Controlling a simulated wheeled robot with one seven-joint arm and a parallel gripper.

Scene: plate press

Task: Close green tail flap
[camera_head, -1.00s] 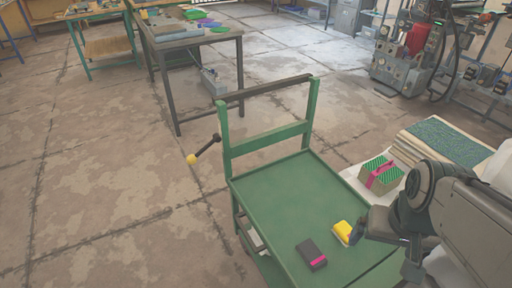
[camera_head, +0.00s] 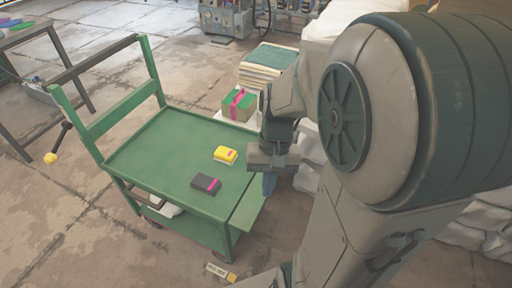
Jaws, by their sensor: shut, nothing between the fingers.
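The green cart (camera_head: 150,150) stands left of my arm, its flat top bordered by a low rim. The green tail flap (camera_head: 248,207) is a panel at the cart's near right end, sticking outward from the top's edge; its exact tilt is hard to tell. My gripper (camera_head: 269,186) points down just beyond the flap's far right corner, close to its outer edge. Its fingers are shut and hold nothing. I cannot tell whether they touch the flap.
A yellow box (camera_head: 225,154) and a dark box with a pink band (camera_head: 206,184) lie on the cart top. A strapped green-topped bundle (camera_head: 239,104) and a stack of sheets (camera_head: 268,58) stand behind it. A black handle with a yellow knob (camera_head: 51,158) juts out left.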

